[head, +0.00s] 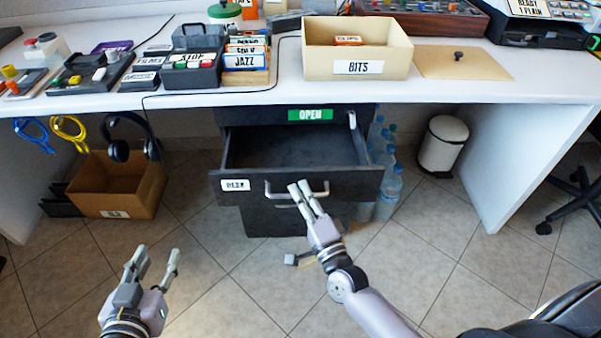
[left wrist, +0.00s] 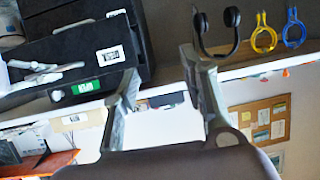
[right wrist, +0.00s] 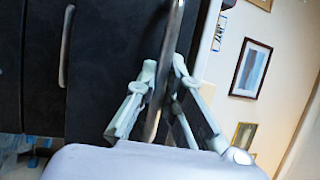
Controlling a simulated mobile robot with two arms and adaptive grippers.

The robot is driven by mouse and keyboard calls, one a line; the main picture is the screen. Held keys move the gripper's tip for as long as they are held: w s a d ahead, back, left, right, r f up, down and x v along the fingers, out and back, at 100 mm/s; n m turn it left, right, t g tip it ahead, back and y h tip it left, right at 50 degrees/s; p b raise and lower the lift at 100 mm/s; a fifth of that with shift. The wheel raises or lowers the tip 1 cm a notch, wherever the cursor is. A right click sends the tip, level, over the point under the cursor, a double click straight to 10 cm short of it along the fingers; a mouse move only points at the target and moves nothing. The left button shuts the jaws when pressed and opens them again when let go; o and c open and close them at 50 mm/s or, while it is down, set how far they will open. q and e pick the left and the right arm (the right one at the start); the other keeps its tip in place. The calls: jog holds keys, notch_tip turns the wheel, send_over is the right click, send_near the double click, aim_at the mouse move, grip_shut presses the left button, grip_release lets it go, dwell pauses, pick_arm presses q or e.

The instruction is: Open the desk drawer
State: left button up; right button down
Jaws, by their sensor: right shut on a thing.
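The dark desk drawer (head: 235,187) is pulled well out from under the desk, and its empty inside shows in the head view. A metal bar handle (head: 322,190) runs across its front, beside a white label. My right gripper (head: 300,190) is shut on this handle; the right wrist view shows the bar (right wrist: 165,75) between its fingers. My left gripper (head: 158,262) is open and empty, low over the floor at the left, apart from the drawer. The left wrist view shows its spread fingers (left wrist: 165,95) with nothing between them.
The white desk (head: 270,98) carries a beige BITS box (head: 358,45) and several small boxes. A cardboard box (head: 118,185) stands under it at the left, bottles (head: 388,190) and a white bin (head: 443,145) at the right. The tiled floor in front is mostly clear.

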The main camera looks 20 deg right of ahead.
pick_arm(q)
jog(key=s+a+f+g+y+p, duration=0.1)
jog(key=s+a+f+g, duration=0.1)
jog(key=s+f+g, duration=0.2)
jog(key=s+a+f+g+y+p, duration=0.1)
jog(key=s+f+g, duration=0.4)
jog(key=s, duration=0.6)
jog(key=shift+a+f+n+g+y+p, duration=0.35)
jog(key=shift+a+p, duration=0.25)
jog(key=shift+a, duration=0.6)
pick_arm(e)
jog(key=s+a, duration=0.2)
jog(key=s, duration=0.6)
jog(key=s+a, duration=0.2)
jog(key=s, duration=0.6)
jog(key=shift+s+a, duration=0.15)
jog(key=shift+a, duration=0.15)
jog(key=c, duration=1.7)
grip_release()
jog(key=v, duration=1.2)
